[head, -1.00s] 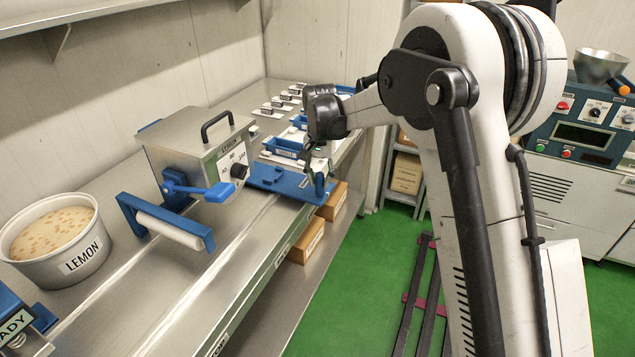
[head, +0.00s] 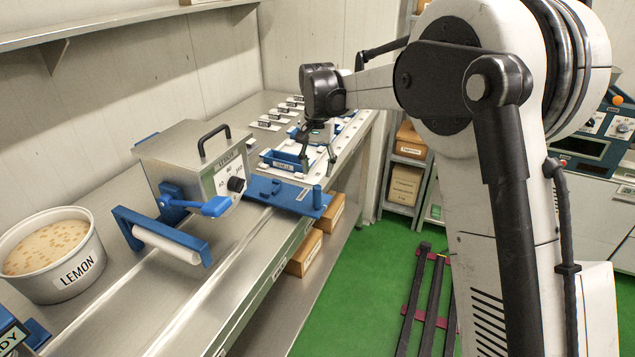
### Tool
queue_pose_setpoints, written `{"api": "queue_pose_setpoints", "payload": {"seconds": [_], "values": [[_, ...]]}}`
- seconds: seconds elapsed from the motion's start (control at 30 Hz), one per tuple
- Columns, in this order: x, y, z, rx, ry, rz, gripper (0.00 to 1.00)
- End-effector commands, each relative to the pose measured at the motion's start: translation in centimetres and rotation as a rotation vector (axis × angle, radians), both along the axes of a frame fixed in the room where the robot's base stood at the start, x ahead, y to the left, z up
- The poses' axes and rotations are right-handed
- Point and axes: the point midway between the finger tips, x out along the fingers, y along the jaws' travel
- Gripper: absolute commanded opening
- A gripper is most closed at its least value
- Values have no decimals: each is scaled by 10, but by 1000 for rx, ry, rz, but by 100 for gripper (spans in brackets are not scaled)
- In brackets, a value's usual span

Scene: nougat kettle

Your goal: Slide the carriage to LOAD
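A steel box machine (head: 200,165) with a black top handle, a dial and a blue lever stands on the bench. A flat blue plate (head: 268,190) with an upright peg (head: 317,200) at its right end sits beside it on the bench rails. A blue frame with a white roller (head: 165,243) is on the near side. I cannot tell for sure which blue part is the carriage, and no LOAD mark is readable. My gripper (head: 318,168) points down beyond the plate, near a labelled blue tray (head: 285,161). Its fingers are apart with nothing visible between them.
A white tub marked LEMON (head: 62,270) stands at the near left. Small labelled blocks (head: 280,112) line the back of the bench. Cardboard boxes (head: 305,252) sit on the shelf below.

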Motion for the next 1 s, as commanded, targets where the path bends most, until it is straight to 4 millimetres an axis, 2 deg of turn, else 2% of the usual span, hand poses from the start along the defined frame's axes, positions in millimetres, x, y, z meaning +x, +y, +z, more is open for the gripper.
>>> {"api": "queue_pose_setpoints", "payload": {"seconds": [0.1,0.3,0.73,0.87,1.0], "values": [[0,0,19,0,0,0,39],[0,0,37,0,-1,0,39],[-1,-2,41,0,-3,0,39],[-10,-12,52,5,-19,4,39],[-33,-34,73,16,-61,18,39]]}}
